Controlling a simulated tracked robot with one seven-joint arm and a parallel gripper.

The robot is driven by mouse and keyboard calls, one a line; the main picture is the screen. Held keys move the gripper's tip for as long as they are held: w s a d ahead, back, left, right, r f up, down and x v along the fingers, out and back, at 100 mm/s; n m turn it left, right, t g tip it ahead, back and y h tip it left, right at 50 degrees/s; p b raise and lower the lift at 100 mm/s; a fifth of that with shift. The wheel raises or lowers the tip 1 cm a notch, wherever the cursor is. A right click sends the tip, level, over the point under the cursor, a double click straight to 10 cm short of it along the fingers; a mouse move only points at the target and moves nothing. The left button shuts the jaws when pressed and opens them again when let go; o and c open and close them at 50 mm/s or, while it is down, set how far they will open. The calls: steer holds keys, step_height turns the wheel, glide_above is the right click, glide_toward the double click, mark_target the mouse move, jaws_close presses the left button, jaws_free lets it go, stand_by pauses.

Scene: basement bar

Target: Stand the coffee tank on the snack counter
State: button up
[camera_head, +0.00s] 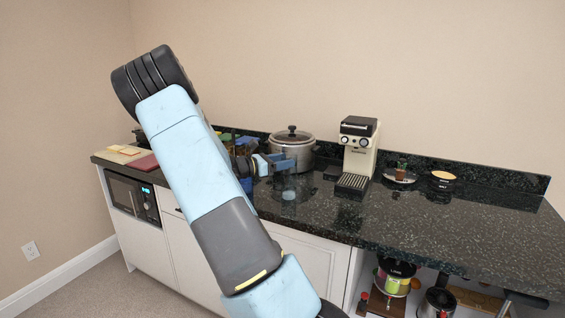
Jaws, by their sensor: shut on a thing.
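My gripper (275,163) reaches in from behind my own arm, in front of the steel pot. It is shut on a see-through thing that I take for the coffee tank (288,186). The tank's outline is faint against the dark stone, with a pale patch low on it. I cannot tell whether its base touches the counter. The snack counter (420,219) has a glossy black speckled top and runs along the wall.
A lidded steel pot (292,148) stands just behind my gripper. A cream and black coffee machine (358,150) stands to its right. Farther right are a small plate (400,177) and a dark bowl (443,179). A cutting board (120,154) lies at the left end. The right front of the top is clear.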

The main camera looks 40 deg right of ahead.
steer(key=shift+f, duration=0.1)
steer(key=o, duration=1.5)
steer(key=v, duration=1.2)
steer(key=s+a+r+m+t+y, duration=0.3)
steer(key=s+a+r+m+y, duration=0.1)
steer(key=s+a, duration=0.5)
steer(key=s+a+r+m+t+y, duration=0.3)
steer(key=s+a+m+y, duration=0.3)
steer(key=s+a, duration=0.3)
steer(key=s+a+r+m+t+y, duration=0.4)
steer(key=s+a+y, duration=0.3)
steer(key=s, duration=0.6)
steer(key=shift+a+r+m, duration=0.4)
steer(key=shift+a+m, duration=0.1)
steer(key=shift+a, duration=0.55)
